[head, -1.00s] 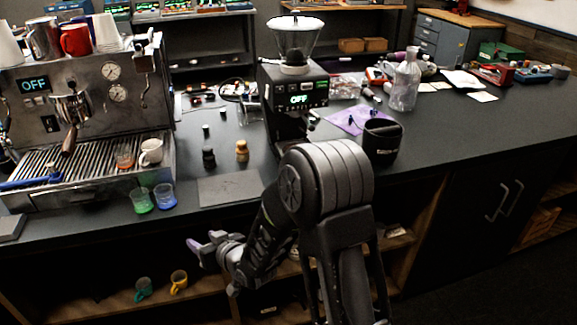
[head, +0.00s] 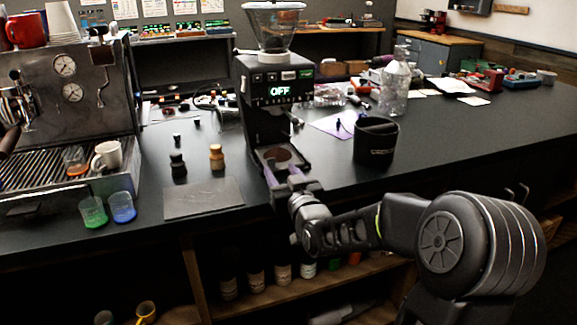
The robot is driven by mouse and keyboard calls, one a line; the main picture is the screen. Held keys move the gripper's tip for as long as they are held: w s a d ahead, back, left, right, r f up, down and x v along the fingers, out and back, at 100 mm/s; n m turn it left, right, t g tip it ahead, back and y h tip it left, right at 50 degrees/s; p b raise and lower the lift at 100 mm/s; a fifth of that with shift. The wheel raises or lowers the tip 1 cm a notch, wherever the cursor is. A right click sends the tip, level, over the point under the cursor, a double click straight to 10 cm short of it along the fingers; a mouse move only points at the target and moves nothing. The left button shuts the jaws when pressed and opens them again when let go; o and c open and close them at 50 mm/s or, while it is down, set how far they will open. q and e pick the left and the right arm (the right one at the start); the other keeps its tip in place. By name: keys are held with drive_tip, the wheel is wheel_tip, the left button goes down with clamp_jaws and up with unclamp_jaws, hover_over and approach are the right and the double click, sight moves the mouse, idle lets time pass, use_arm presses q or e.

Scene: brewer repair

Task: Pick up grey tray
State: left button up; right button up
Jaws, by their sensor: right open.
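My right gripper (head: 283,176) is open, its two pale purple fingertips pointing away from me at the counter's front edge. It is at the front of a small dark grey tray (head: 299,164) at the foot of the black grinder (head: 258,110). A brown round patch shows on this tray. The fingers overlap its near edge in the picture; I cannot tell whether they touch it. A flat grey mat or plate (head: 203,198) lies on the counter to the left of the gripper. My left gripper is not in view.
Two small tampers, dark (head: 178,165) and tan (head: 217,158), stand left. Green (head: 93,212) and blue (head: 123,208) cups sit by the espresso machine (head: 75,95).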

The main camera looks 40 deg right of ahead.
sight(271, 159)
drive_tip(key=shift+s+a+r, duration=0.1)
drive_tip(key=shift+s+r, duration=0.05)
drive_tip(key=shift+r, duration=0.1)
drive_tip(key=shift+x, duration=1.3)
drive_tip(key=x, duration=0.5)
drive_tip(key=shift+w+a+f+p, duration=0.1)
drive_tip(key=shift+w+f+p, duration=0.1)
drive_tip(key=shift+p, duration=0.1)
drive_tip(key=shift+r, duration=0.1)
clamp_jaws()
